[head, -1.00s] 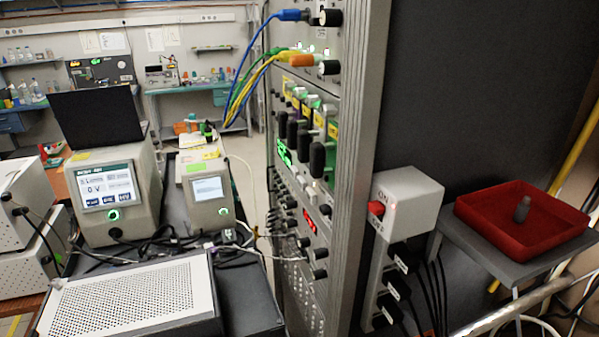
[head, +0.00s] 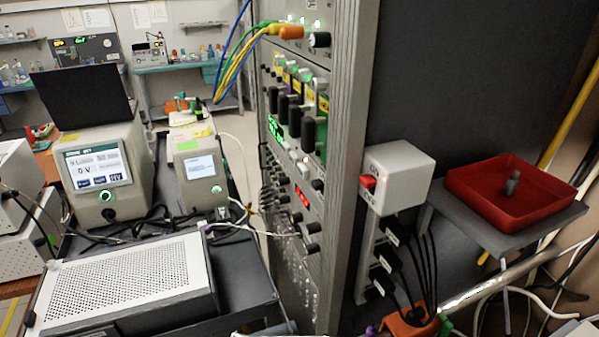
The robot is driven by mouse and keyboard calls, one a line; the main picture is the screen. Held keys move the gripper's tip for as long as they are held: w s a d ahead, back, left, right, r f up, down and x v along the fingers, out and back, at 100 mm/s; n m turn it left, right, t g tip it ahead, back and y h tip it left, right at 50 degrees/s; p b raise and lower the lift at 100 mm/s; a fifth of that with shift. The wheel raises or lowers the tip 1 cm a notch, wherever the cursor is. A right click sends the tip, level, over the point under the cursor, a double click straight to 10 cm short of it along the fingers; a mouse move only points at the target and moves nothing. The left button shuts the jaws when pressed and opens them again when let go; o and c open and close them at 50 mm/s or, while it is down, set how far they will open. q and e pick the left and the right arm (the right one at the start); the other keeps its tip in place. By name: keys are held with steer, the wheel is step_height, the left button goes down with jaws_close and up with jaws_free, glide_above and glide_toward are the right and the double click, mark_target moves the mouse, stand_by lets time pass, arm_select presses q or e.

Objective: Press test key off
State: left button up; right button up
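A tall grey equipment rack (head: 345,130) stands in the middle of the head view. Its front panels carry several black toggle-like handles (head: 295,118), small knobs and a red lit display (head: 304,198). To its right, a light grey box (head: 405,175) carries a red switch (head: 368,181) with a label above and another below; the upper one seems to read ON. Which of these controls is the test key cannot be told, as the panel labels are too small to read. Neither of my grippers is in view.
Two bench instruments with lit screens, a larger (head: 100,170) and a smaller (head: 200,170), stand left of the rack behind a perforated case (head: 125,280). A red tray (head: 515,195) on a grey shelf (head: 500,240) juts out at right. Cables and an orange part (head: 410,322) lie low.

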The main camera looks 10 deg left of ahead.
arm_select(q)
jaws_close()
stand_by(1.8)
